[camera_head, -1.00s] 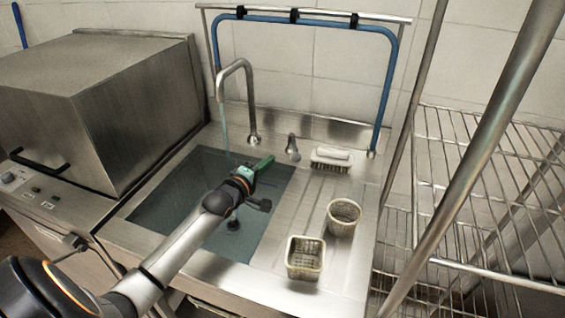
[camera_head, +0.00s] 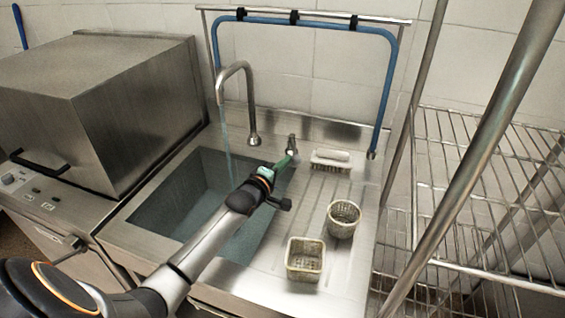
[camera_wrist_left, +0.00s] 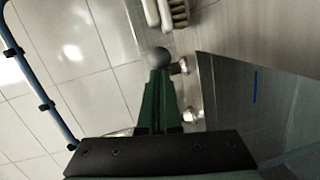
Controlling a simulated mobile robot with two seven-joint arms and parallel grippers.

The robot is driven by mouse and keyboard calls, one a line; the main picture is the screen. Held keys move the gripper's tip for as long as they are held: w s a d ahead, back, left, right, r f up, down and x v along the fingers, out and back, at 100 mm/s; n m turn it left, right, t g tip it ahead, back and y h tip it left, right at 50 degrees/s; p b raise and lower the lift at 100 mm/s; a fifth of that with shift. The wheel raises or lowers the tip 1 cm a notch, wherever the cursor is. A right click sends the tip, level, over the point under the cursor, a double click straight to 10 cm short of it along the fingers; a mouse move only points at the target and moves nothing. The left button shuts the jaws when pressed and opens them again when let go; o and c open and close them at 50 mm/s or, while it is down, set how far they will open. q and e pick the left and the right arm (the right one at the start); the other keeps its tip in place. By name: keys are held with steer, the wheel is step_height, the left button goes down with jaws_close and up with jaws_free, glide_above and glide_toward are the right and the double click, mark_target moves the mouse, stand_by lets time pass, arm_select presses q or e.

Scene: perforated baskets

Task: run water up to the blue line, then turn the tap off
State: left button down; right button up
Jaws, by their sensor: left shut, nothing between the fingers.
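The tap's spout (camera_head: 236,75) arches over the sink (camera_head: 165,200), and a thin stream of water (camera_head: 227,135) falls from it into the basin. The small tap handle (camera_head: 291,143) stands behind the sink's right back corner. Its grey ball knob (camera_wrist_left: 158,57) shows in the wrist view. My left gripper (camera_head: 291,157), with green fingers, is shut and empty, its tips at the handle; in the wrist view the fingers (camera_wrist_left: 155,100) end right by the knob. I cannot tell whether they touch. The blue line (camera_wrist_left: 255,86) shows on the sink wall. My right gripper is out of view.
A blue pipe (camera_head: 388,85) rises behind. A steel box (camera_head: 110,100) is left, a wire rack (camera_head: 490,180) right.

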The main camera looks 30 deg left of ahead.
arm_select(q)
steer(key=w+d, duration=0.1)
steer(key=d, duration=0.1)
steer(key=shift+w+d+r+p, duration=0.1)
steer(key=shift+w+d+p, duration=0.25)
steer(key=shift+d+p, duration=0.05)
steer(key=shift+w+d, duration=1.35)
steer(key=shift+d, duration=0.05)
steer(key=shift+s, duration=0.1)
